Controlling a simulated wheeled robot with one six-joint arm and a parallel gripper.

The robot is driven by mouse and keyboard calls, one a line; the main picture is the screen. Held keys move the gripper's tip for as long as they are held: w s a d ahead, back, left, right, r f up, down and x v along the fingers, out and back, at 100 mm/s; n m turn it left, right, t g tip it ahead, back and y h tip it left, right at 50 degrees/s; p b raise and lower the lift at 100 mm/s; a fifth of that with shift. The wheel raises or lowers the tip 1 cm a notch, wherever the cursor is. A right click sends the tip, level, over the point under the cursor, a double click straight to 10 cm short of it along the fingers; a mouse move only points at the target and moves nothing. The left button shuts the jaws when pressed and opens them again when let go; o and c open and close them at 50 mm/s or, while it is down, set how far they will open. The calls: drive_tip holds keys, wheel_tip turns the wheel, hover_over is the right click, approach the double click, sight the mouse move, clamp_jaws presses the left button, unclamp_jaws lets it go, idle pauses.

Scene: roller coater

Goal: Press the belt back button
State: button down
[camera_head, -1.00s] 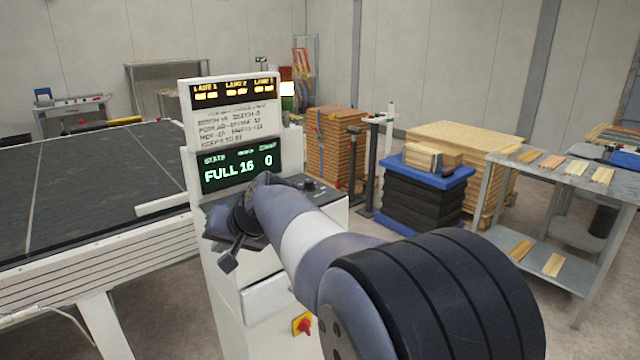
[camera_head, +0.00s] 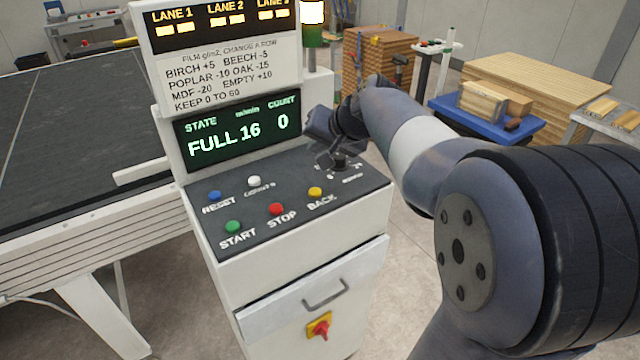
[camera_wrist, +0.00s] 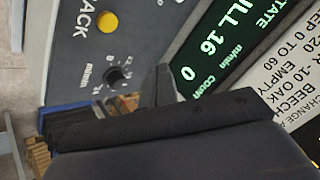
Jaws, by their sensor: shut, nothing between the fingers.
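The yellow BACK button (camera_head: 315,192) sits on the sloped dark panel (camera_head: 240,215) of the white console, right of the red STOP button (camera_head: 276,209). The BACK button also shows in the wrist view (camera_wrist: 107,22), at the top left, uncovered. My gripper (camera_head: 328,140) is above the back right of the panel, beyond the BACK button, close to the speed knob (camera_wrist: 116,77). It is shut and empty, and its tip (camera_wrist: 163,82) shows in the wrist view beside the knob, apart from the button.
The green START (camera_head: 233,227), blue RESET (camera_head: 215,196) and white (camera_head: 254,181) buttons share the panel. The display (camera_head: 240,130) reads FULL, 16 and 0. A drawer handle and a red switch (camera_head: 321,328) are below. The conveyor (camera_head: 60,150) lies left.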

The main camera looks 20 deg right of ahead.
sight(318, 194)
drive_tip(key=shift+f, duration=0.2)
wheel_tip(318, 194, down, 8)
drive_tip(key=b, duration=0.7)
drive_tip(key=shift+f, duration=0.25)
idle(1.6)
drive_tip(key=shift+f+b, duration=0.4)
drive_tip(key=shift+b, duration=0.2)
